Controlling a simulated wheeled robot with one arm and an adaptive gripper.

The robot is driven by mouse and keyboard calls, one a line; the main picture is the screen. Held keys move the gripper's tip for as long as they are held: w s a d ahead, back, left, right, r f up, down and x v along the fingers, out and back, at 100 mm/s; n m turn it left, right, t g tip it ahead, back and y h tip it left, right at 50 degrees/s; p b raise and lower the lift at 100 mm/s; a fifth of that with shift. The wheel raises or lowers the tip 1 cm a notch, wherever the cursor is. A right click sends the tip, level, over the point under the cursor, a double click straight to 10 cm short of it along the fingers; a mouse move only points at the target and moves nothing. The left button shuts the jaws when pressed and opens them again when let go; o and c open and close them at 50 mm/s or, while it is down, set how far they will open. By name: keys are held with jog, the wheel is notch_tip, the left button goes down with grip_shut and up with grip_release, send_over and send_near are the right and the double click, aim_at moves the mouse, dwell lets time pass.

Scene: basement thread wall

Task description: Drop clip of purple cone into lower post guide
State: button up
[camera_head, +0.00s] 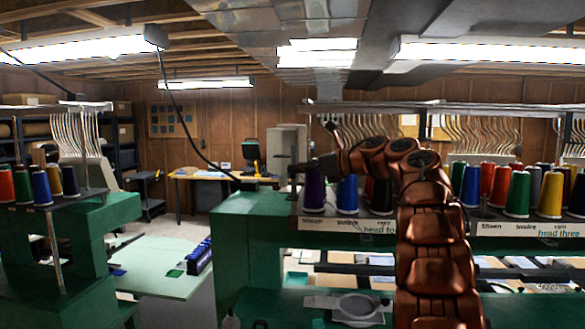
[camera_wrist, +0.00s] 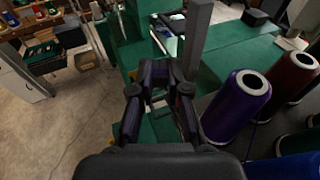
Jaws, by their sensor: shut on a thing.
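The purple cone (camera_head: 314,190) stands upright at the left end of the head's shelf; it also shows right of my gripper in the wrist view (camera_wrist: 236,106). A grey upright post (camera_wrist: 195,45) rises from the green machine just beyond my fingertips. My gripper (camera_wrist: 159,84) is left of the cone and apart from it, with its fingers closed in on something small. That is likely the clip, but it is too small and dark to make out. In the head view my gripper (camera_head: 302,167) is above and beside the cone's top. I cannot make out the lower guide on the post.
A blue cone (camera_head: 347,194) and a dark red cone (camera_wrist: 292,77) stand close to the purple one. Green machine surfaces (camera_head: 245,235) lie below and left. A rail (camera_head: 375,106) with several curved tubes runs overhead. The floor (camera_wrist: 60,125) left of my gripper is open.

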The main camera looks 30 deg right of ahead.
notch_tip(320, 180, down, 6)
jog(key=b, duration=0.5)
jog(key=shift+f+b, duration=0.25)
jog(key=shift+b, duration=0.2)
dwell(1.0)
jog(key=o, duration=0.8)
jog(key=shift+o, duration=0.2)
jog(key=v, duration=1.2)
